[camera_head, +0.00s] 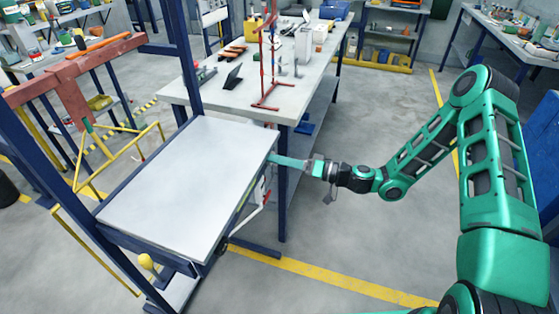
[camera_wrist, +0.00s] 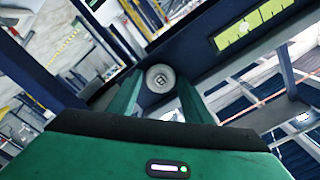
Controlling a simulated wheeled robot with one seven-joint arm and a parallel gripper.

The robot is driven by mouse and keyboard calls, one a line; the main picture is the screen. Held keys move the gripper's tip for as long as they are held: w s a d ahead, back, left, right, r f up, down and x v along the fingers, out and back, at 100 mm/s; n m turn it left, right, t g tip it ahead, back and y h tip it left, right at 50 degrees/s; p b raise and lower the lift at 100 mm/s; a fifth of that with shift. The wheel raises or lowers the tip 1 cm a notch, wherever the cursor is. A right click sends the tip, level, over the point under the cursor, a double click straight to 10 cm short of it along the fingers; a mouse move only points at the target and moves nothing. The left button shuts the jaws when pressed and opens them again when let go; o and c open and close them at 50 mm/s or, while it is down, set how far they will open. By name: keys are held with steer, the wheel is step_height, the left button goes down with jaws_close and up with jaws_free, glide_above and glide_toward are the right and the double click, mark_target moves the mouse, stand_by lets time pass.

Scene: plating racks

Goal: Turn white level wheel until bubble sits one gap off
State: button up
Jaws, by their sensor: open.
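The white level wheel (camera_wrist: 160,78) is a small round knob with a grey centre on the dark blue frame in the wrist view. My gripper (camera_wrist: 159,84) is open, with one green finger to each side of the wheel; whether they touch it I cannot tell. The yellow-green level vial (camera_wrist: 262,20) sits on the frame at the upper right. In the head view my gripper (camera_head: 279,158) reaches the right edge of the pale-topped rack (camera_head: 190,185), which hides the wheel.
A workbench (camera_head: 300,95) with a red stand (camera_head: 271,70) and tools is behind the rack. Blue uprights (camera_head: 282,190) stand close to my gripper. A yellow ball-ended lever (camera_head: 146,261) is at the rack's front. The floor (camera_head: 390,245) beneath my arm is clear.

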steer(key=shift+a, duration=0.1)
steer(key=c, duration=0.8)
steer(key=shift+d, duration=0.2)
steer(key=shift+a, duration=0.1)
steer(key=shift+m, duration=0.4)
steer(key=m, duration=1.9)
steer(key=shift+f, duration=0.15)
